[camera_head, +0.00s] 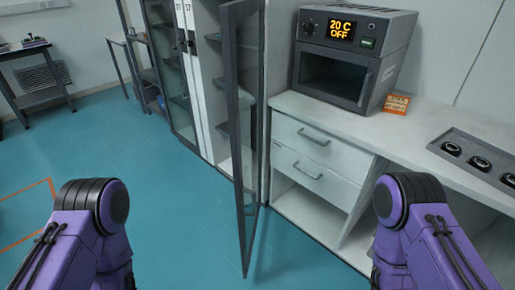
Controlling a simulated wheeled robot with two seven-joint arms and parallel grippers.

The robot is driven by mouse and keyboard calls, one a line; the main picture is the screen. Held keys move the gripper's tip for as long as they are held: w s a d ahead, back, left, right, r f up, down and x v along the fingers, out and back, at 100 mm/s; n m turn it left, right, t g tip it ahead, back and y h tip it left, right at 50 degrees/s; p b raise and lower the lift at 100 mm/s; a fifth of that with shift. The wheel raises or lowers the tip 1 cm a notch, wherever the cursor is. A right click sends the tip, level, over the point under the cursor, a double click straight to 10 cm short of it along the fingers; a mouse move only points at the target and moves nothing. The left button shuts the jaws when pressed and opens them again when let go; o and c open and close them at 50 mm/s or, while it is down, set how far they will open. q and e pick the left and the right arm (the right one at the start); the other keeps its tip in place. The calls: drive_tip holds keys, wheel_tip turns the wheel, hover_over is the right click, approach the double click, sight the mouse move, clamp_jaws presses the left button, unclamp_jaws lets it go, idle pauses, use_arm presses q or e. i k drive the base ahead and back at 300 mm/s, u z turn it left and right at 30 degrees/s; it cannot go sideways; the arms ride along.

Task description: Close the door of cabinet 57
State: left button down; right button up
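A tall white cabinet (207,75) with shelves stands at the centre back. Its glass door (236,130) in a dark frame is swung open into the room and appears nearly edge-on. The door's lower corner reaches over the blue floor in front of the cabinet. No cabinet number is readable. My purple left arm shows at the lower left and my purple right arm at the lower right. Both are apart from the door. Neither gripper is in the picture.
A neighbouring glass-door cabinet (168,70) stands to the left. At right a white counter (300,104) with drawers carries an oven (350,55) reading "20 C OFF", an orange sign (397,104) and a grey tray (470,166) of round items. Blue floor (160,205) is clear before the cabinets.

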sight(233, 14)
drive_tip(key=i, duration=0.7)
drive_tip(key=u, duration=0.85)
drive_tip(key=k, duration=0.8)
drive_tip(key=z, duration=0.6)
drive_tip(key=i, duration=0.55)
drive_tip(key=u, duration=0.05)
